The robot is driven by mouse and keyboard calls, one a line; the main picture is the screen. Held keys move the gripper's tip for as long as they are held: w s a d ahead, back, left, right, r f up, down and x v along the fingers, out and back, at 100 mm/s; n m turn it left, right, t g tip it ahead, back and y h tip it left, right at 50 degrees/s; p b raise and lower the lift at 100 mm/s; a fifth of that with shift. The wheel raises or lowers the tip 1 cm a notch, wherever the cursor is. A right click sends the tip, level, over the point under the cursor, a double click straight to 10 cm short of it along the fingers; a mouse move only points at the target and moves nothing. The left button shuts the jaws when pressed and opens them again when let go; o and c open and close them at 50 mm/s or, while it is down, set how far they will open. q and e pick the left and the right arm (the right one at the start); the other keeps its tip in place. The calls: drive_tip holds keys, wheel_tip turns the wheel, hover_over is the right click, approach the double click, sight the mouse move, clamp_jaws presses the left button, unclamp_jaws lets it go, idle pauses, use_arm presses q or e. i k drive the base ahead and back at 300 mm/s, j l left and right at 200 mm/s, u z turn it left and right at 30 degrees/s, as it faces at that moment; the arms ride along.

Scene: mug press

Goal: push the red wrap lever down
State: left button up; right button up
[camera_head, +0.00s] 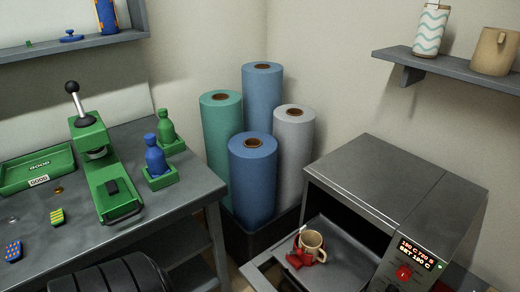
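The mug press (390,185) is a grey metal box at the lower right with an open front. A cream mug (312,244) stands at its opening, with red parts (305,259) in front of and beside it. These red parts look like the wrap and its lever; they are small, and I cannot tell whether the lever is up or down. A small pale-tipped piece (301,231) sticks up at the mug's left. A red button (403,272) is on the control panel below a lit display (416,252). Neither gripper's fingers show.
A black ribbed form, perhaps part of my arm, crosses the bottom left. The left bench (190,202) holds a green press (104,180), green tray (40,170) and two bottles. Several rolls (252,180) stand between bench and press. A shelf (440,68) is above right.

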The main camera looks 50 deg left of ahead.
sight(300, 252)
drive_tip(key=u, duration=1.15)
